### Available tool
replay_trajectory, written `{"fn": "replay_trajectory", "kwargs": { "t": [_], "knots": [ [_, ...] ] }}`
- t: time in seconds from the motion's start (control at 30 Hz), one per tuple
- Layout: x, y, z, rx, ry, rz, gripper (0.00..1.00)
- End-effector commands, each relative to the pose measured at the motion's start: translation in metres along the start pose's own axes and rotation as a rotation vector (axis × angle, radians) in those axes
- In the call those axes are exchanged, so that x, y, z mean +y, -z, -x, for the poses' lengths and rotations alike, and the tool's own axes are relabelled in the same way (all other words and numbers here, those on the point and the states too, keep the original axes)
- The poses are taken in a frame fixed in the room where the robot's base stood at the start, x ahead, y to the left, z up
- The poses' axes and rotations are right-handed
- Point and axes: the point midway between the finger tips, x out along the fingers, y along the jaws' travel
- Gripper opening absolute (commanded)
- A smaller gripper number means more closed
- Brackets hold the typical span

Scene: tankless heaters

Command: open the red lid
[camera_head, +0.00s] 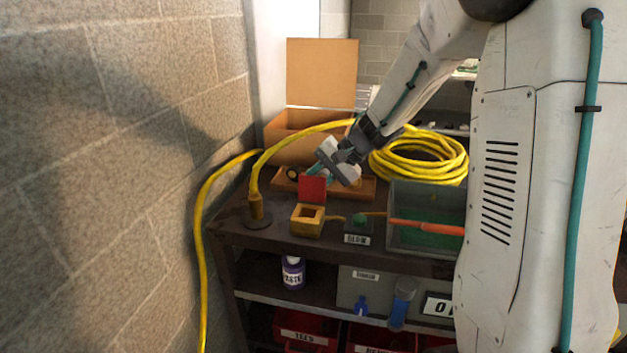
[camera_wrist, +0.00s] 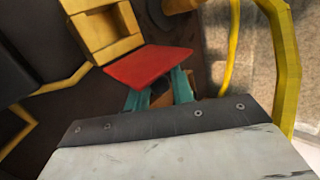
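The red lid (camera_head: 312,188) stands raised, roughly upright, at the back edge of a small yellow box (camera_head: 307,221) on the shelf top. The box's square opening shows uncovered. In the wrist view, the red lid (camera_wrist: 150,66) is tilted away from the yellow box (camera_wrist: 103,27). My gripper (camera_head: 316,171) is just behind and above the lid in the head view. Its teal fingers (camera_wrist: 160,90) show apart, with a gap between them, and the lid partly covers their tips. Nothing shows between them. I cannot tell whether they touch the lid.
A yellow hose (camera_head: 255,178) rises left of the box, and its coil (camera_head: 420,158) lies at the back right. A wooden box (camera_head: 320,75) stands open behind. A small dark box with a green button (camera_head: 359,223) and a grey bin (camera_head: 400,207) are to the right. A brick wall is left.

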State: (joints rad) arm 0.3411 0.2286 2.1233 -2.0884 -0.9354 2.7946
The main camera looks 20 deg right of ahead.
Motion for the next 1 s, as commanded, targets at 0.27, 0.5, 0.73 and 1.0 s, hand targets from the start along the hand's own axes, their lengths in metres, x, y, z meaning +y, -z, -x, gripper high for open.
{"fn": "replay_trajectory", "kwargs": {
  "t": [0.27, 0.5, 0.73, 1.0],
  "knots": [
    [0.001, 0.002, 0.002, 0.005, 0.0, -0.001, 0.37],
    [0.0, 0.002, 0.022, 0.009, 0.001, 0.001, 0.37],
    [0.0, 0.001, 0.06, 0.005, 0.0, 0.002, 0.37],
    [0.0, 0.001, 0.078, 0.001, -0.001, 0.0, 0.37]
  ]
}}
